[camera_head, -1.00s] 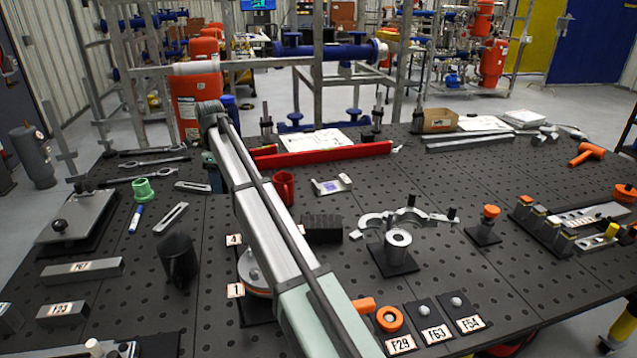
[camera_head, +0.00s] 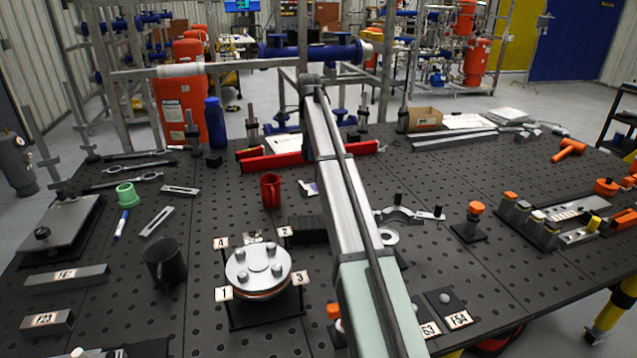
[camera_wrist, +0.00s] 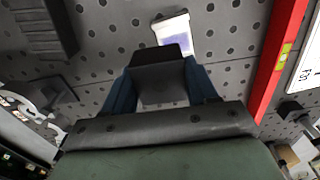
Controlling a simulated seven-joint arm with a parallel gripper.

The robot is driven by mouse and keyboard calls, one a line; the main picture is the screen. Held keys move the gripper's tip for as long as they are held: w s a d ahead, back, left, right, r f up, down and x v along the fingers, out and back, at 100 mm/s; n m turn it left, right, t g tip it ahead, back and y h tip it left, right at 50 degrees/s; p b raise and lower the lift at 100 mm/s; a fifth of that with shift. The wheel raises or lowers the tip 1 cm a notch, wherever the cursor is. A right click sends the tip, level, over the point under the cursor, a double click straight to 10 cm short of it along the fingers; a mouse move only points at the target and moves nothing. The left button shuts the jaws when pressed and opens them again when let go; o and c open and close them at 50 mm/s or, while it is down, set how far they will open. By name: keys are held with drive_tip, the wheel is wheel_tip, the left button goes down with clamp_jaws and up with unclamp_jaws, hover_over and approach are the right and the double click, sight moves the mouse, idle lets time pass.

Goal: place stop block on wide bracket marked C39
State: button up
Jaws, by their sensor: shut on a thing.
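My gripper (camera_wrist: 160,88) shows in the wrist view with its blue fingers shut on a dark grey block, the stop block (camera_wrist: 160,75). In the head view my arm hides the gripper and the block. A pale metal bracket with a purple-marked face (camera_wrist: 172,30) lies on the table just beyond the held block in the wrist view. The held block looks apart from the bracket.
A red bar (camera_head: 290,158) lies behind the bracket, and a red mug (camera_head: 270,190) stands to its left. A black ribbed block (camera_head: 308,231) is in front. A round flange (camera_head: 258,268) with numbered tags and a black mug (camera_head: 164,262) stand nearer. Bare table lies between them.

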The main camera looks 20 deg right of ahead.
drive_tip(key=shift+d, duration=0.35)
drive_tip(key=shift+d+f, duration=0.1)
drive_tip(key=shift+f, duration=4.85)
drive_tip(key=shift+f, duration=0.6)
drive_tip(key=o, duration=1.4)
wheel_tip(320, 180, up, 13)
drive_tip(key=shift+r, duration=0.1)
